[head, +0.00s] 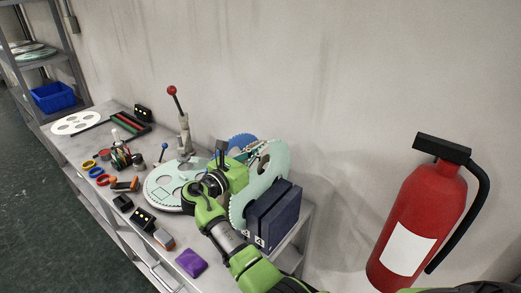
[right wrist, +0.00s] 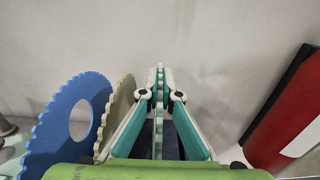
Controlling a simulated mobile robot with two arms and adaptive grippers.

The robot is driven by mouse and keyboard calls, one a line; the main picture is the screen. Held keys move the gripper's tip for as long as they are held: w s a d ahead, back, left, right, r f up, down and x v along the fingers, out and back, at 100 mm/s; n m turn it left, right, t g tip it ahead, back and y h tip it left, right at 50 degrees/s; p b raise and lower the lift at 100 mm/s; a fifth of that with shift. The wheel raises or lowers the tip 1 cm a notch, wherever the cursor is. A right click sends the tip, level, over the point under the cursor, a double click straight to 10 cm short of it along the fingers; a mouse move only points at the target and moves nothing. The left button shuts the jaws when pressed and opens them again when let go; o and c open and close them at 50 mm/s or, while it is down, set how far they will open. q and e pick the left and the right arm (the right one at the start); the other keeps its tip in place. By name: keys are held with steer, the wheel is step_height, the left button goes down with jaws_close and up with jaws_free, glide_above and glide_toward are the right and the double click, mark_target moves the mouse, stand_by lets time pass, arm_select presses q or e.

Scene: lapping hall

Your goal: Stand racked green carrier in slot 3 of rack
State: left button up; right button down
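The pale green toothed carrier (head: 270,170) stands upright at the dark blue rack (head: 275,214) near the table's right end. The rack hides its lower part, so I cannot tell whether it is seated or in which slot. My right gripper (head: 258,153) is at the carrier's upper edge. In the right wrist view, the right gripper (right wrist: 162,82) has its teal fingers on both sides of the carrier, seen edge-on (right wrist: 158,135), and the tips appear closed on it. The rack shows dark below. My left gripper is not in view.
A blue toothed disc (right wrist: 72,122) and a beige one (right wrist: 120,105) stand left of the gripper. A round plate (head: 163,187), red-knobbed lever (head: 180,115), purple cloth (head: 191,263) and small items crowd the table. A fire extinguisher (head: 418,215) is at right.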

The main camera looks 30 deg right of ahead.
steer(key=shift+f+b, duration=0.65)
steer(key=shift+f, duration=0.35)
steer(key=c, duration=2.2)
jaws_free()
steer(key=shift+s+f, duration=0.1)
steer(key=shift+f, duration=0.1)
steer(key=v, duration=0.7)
steer(key=shift+a+r, duration=0.2)
steer(key=shift+a, duration=0.1)
steer(key=shift+s, duration=0.1)
